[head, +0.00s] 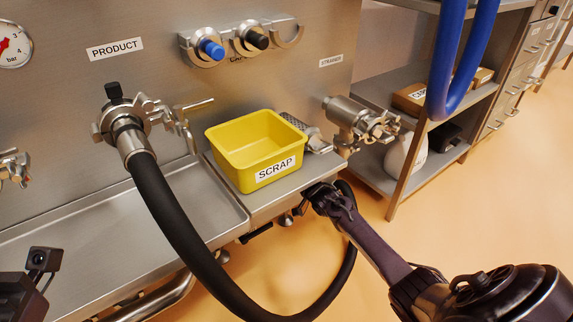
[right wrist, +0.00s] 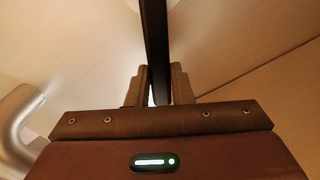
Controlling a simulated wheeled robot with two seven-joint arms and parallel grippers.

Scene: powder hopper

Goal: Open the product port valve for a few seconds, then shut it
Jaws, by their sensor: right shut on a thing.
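The PRODUCT label (head: 115,48) is on the steel panel above the product port (head: 122,125). A black hose (head: 185,235) is clamped to this port and hangs down. A steel T-shaped handle (head: 194,106) sticks out just right of the port. My right gripper (head: 308,200) is low at the ledge's front edge, below the yellow bin. In the right wrist view its fingers are shut on a flat black bar (right wrist: 155,45). A black handle (head: 257,233) shows under the ledge beside the gripper; I cannot tell whether it is the same piece. Part of my left gripper (head: 22,295) shows bottom left, fingers hidden.
A yellow SCRAP bin (head: 228,163) stands on the steel ledge, with the strainer fitting (head: 355,120) to its right. A steel tray (head: 100,230) lies below the port. Blue and black knobs (head: 211,49) sit above. A shelf unit (head: 396,190) stands at right, beside open floor.

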